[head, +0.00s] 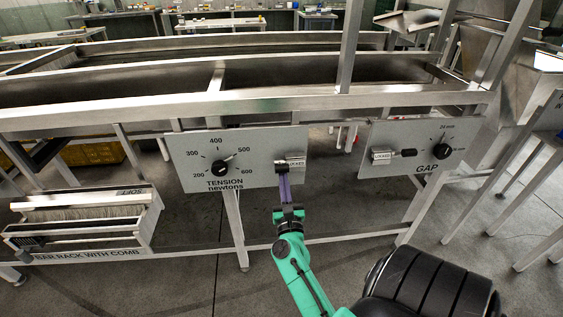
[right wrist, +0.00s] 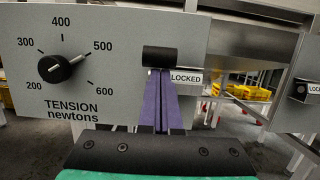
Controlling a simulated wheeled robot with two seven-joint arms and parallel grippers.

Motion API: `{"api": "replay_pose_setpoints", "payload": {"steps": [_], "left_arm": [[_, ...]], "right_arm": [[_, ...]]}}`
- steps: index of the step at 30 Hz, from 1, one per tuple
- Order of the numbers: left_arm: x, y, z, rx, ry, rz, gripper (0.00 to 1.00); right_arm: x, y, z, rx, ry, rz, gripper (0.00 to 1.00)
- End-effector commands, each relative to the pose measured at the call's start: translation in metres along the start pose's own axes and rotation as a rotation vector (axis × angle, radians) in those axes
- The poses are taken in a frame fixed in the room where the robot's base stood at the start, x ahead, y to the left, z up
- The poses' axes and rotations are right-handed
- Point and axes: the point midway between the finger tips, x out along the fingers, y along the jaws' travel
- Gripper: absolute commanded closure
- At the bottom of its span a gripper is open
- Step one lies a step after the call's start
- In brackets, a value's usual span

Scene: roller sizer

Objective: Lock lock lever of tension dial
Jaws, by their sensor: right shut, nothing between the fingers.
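The grey tension panel (head: 190,150) carries a black tension dial (head: 222,167) with its pointer near 500; the dial also shows in the right wrist view (right wrist: 56,68). The lock lever's black handle (right wrist: 158,56) lies level to the right of the dial, with a white LOCKED label (right wrist: 186,77) beside and below it. My right gripper (right wrist: 160,74) has purple fingers, shut and empty, with tips right at the handle's lower edge; whether they touch it I cannot tell. In the head view my right gripper (head: 283,177) partly covers the lever area. My left gripper is not in view.
The gap panel (head: 385,135) with its own dial (head: 442,151) and lever (head: 408,153) is to the right. A bar rack with a comb (head: 85,222) stands low at left. Metal frame rails run above the panels. Floor in front is open.

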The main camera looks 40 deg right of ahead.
Motion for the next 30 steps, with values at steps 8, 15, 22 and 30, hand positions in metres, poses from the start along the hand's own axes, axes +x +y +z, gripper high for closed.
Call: {"api": "replay_pose_setpoints", "payload": {"steps": [8, 15, 22, 30], "left_arm": [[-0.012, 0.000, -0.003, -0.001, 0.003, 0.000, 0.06], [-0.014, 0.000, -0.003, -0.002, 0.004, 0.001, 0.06], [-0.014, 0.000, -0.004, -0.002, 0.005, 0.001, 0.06], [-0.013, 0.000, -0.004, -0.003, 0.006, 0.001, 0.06]], "right_arm": [[0.007, 0.000, 0.015, 0.000, -0.004, 0.000, 1.00], [0.009, 0.000, 0.019, 0.000, -0.006, 0.000, 1.00], [0.011, 0.000, 0.021, 0.000, -0.011, -0.001, 1.00], [0.009, 0.000, 0.023, 0.000, -0.015, -0.002, 1.00]]}}
